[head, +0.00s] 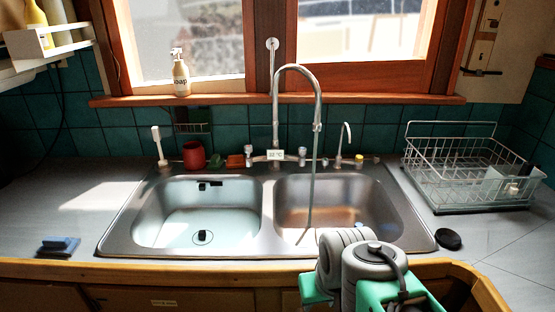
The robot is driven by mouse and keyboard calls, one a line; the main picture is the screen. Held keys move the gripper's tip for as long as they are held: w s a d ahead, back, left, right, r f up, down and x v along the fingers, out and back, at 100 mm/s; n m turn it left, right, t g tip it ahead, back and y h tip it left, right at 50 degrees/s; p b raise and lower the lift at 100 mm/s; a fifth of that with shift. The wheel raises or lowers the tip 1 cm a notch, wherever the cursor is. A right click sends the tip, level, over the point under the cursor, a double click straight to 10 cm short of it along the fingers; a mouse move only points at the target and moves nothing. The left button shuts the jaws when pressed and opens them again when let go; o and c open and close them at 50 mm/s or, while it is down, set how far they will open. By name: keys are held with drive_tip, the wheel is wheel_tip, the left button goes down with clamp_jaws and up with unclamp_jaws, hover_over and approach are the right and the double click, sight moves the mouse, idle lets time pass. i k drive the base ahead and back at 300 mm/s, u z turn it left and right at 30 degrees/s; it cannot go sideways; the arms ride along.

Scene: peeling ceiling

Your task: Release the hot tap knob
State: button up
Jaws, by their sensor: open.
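The tap (318,110) is a tall chrome gooseneck behind the double sink. A left knob (249,153) and a right knob (302,154) flank its base, and I cannot tell from colour which one is hot. A small white display between them (275,154) seems to read about 32 °C. A thin grey streak, which looks like running water, drops from the spout into the right basin (345,200). Grey and green links of my arm show at the bottom right of centre. My gripper's fingers are not seen, and nothing of mine touches either knob.
A smaller tap (342,140) stands right of the main one. A wire dish rack (470,175) is at right, a blue sponge (60,243) at left.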

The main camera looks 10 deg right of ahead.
sight(248, 148)
drive_tip(key=k, duration=1.2)
drive_tip(key=u, duration=0.75)
drive_tip(key=i, duration=1.85)
drive_tip(key=z, duration=0.1)
